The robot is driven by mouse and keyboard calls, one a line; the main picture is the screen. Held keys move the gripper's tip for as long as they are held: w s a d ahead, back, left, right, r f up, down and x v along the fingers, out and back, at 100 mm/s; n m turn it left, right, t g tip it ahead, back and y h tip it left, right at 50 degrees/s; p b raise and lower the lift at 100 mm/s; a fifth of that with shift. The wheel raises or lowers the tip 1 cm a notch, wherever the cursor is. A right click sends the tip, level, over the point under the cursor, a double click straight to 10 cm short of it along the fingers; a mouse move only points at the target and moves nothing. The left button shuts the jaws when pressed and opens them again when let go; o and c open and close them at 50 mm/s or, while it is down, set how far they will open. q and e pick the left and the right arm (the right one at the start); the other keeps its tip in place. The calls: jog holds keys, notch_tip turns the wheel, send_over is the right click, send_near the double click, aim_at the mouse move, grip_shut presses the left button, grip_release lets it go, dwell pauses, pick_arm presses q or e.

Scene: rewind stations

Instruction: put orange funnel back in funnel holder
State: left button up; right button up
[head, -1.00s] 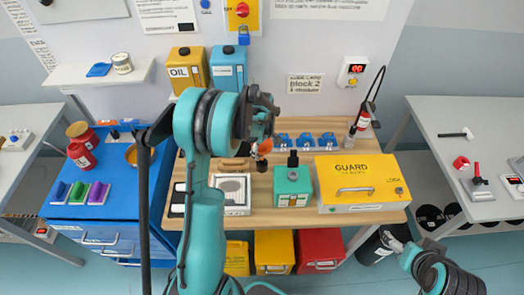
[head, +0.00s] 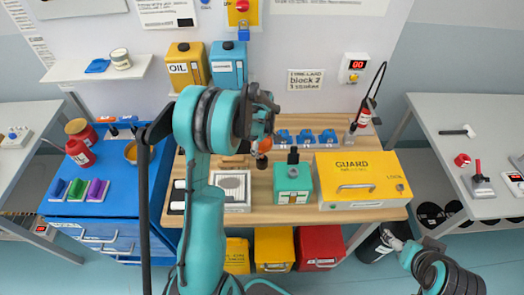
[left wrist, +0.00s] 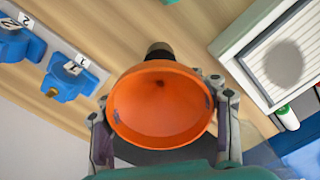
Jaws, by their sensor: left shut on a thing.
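My left gripper (head: 264,128) is shut on the orange funnel (head: 266,145), holding it above the wooden bench. In the left wrist view the funnel (left wrist: 160,105) shows its wide mouth toward the camera, with one finger on each side of its rim. A dark round piece (left wrist: 160,48) shows just beyond the funnel's rim; I cannot tell whether it is the spout or part of the funnel holder. I cannot make out the funnel holder for certain. My right gripper (head: 393,240) is at the lower right, away from the bench; its jaws are too small to read.
A teal box (head: 292,185) and a yellow guard box (head: 360,190) stand right of the gripper. Blue numbered blocks (head: 305,138) line the bench's back. A white vented box (head: 232,190) is on the left. Oil (head: 187,72) and blue (head: 228,70) cans stand behind.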

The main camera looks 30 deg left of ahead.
pick_arm(q)
jog(key=shift+f+b, duration=0.3)
jog(key=shift+b, duration=0.25)
dwell(0.9)
jog(key=shift+f+b, duration=1.6)
jog(key=shift+f, duration=0.3)
jog(key=o, duration=1.4)
jog(key=shift+r, duration=0.1)
jog(key=shift+r+p, duration=2.15)
jog(key=shift+r, duration=1.3)
